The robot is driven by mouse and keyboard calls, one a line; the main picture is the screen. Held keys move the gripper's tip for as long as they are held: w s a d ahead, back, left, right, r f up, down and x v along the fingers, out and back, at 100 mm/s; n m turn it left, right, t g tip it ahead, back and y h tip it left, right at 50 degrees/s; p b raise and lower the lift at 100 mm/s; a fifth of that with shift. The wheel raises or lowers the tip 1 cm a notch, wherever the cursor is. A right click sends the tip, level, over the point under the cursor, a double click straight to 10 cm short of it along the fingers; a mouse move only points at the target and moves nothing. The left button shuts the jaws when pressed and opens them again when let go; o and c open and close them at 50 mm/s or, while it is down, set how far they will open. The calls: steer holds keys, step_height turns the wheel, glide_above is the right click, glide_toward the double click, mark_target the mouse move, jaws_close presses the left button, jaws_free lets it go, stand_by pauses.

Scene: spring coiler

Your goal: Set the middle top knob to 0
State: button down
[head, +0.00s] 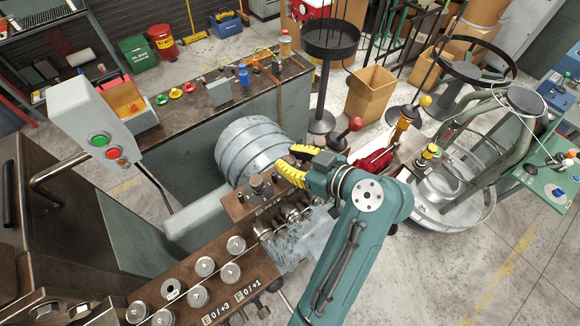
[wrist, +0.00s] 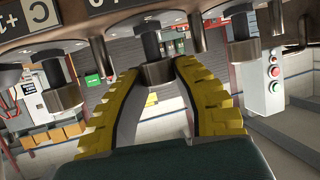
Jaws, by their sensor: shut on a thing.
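In the wrist view, the middle top knob (wrist: 155,70), a dark metal cylinder on a shaft, sits between the tips of my gripper (wrist: 157,76). The two yellow ribbed fingers are shut on it from both sides. Another knob (wrist: 62,97) is to its left and one (wrist: 241,48) to its right, both clear of the fingers. In the head view my gripper (head: 281,168) is at the upper end of the coiler's brown head (head: 225,207); the gripped knob is hidden there. The knob's setting cannot be read.
Rollers (head: 283,222) and several round metal wheels (head: 203,266) lie along the coiler's front. A grey control box (head: 95,115) with green and red buttons stands at the left. A large grey cylinder (head: 247,150) sits behind the head.

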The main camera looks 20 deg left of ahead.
steer(key=n+g+b, duration=0.2)
steer(key=g, duration=0.1)
steer(key=shift+f+n+b, duration=0.25)
steer(key=shift+n+b, duration=0.05)
steer(key=shift+n, duration=0.1)
steer(key=shift+r+n+g, duration=0.25)
steer(key=shift+n+g, duration=0.55)
steer(key=shift+g, duration=0.4)
steer(key=shift+n+g+p, duration=0.9)
steer(key=shift+g+p, duration=0.2)
steer(key=shift+p, duration=0.05)
steer(key=shift+f+n+g+h+p, duration=0.2)
steer(key=shift+n+g+h+p, duration=0.1)
steer(key=shift+n+g+p, duration=0.25)
steer(key=c, duration=0.9)
jaws_free()
steer(key=shift+o, duration=0.6)
steer(key=shift+r, duration=0.1)
